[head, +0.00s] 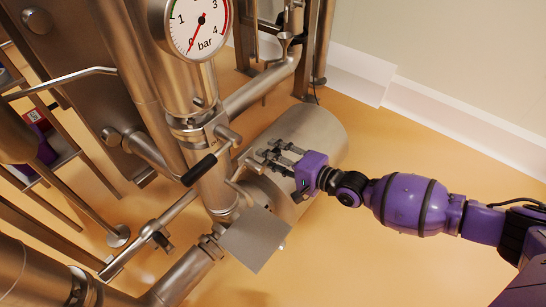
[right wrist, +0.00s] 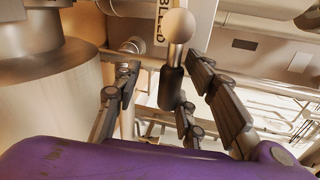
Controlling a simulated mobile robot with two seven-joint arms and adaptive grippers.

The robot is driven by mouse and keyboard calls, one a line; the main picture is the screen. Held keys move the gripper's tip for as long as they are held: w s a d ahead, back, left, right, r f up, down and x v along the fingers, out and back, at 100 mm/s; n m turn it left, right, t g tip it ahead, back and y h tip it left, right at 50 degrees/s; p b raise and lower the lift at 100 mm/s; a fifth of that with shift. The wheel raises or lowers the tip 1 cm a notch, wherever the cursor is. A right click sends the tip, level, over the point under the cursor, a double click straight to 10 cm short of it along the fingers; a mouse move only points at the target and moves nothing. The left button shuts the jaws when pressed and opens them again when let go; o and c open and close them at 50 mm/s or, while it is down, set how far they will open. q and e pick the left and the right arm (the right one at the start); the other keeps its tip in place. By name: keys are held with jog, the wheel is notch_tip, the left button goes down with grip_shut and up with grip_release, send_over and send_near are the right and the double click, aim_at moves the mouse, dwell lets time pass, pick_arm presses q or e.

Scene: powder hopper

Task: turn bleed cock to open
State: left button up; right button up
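The bleed cock's lever appears in the right wrist view as a pale ball knob (right wrist: 178,26) on a stem with a dark section (right wrist: 172,86). A label reading "BLEED" (right wrist: 161,20) is partly hidden behind it. My right gripper (head: 268,151) reaches in from the right in the head view, beside the vertical pipe. Its fingers are spread to the left and right of the stem in the right wrist view (right wrist: 163,72), with gaps visible. I cannot tell whether any finger touches it. My left gripper is not in view.
A pressure gauge (head: 200,22) sits above on the pipe, its needle near 0. A black-gripped lever (head: 199,170) projects left of my right gripper. A steel cylinder (head: 318,130) lies behind the gripper, and a flat square plate (head: 255,240) is below. Open floor (head: 400,150) lies to the right.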

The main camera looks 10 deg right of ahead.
jog(key=shift+w+r, duration=0.1)
jog(key=v, duration=1.2)
dwell(0.4)
jog(key=s+a+f+n+g+h, duration=0.1)
jog(key=s+a+f+n, duration=0.2)
jog(key=s+f, duration=0.3)
jog(key=s+a+f+n+g+h, duration=0.1)
jog(key=s+a+f+n, duration=0.2)
jog(key=s, duration=1.2)
notch_tip(320, 180, down, 4)
jog(key=shift+a, duration=0.95)
jog(key=s+f+n+h, duration=0.1)
jog(key=s, duration=0.2)
jog(key=s+d+f+h, duration=0.1)
jog(key=s, duration=0.2)
jog(key=s+d+f+n+g+h, duration=0.1)
jog(key=s, duration=0.2)
jog(key=shift+f+n, duration=0.15)
jog(key=shift+n, duration=0.15)
jog(key=shift+c, duration=0.7)
jog(key=s+d+f+n+g+h, duration=0.2)
jog(key=s+d, duration=0.4)
jog(key=s, duration=0.6)
jog(key=n+g+h, duration=0.1)
jog(key=h, duration=0.1)
jog(key=shift+s+h, duration=0.2)
jog(key=shift+h, duration=0.1)
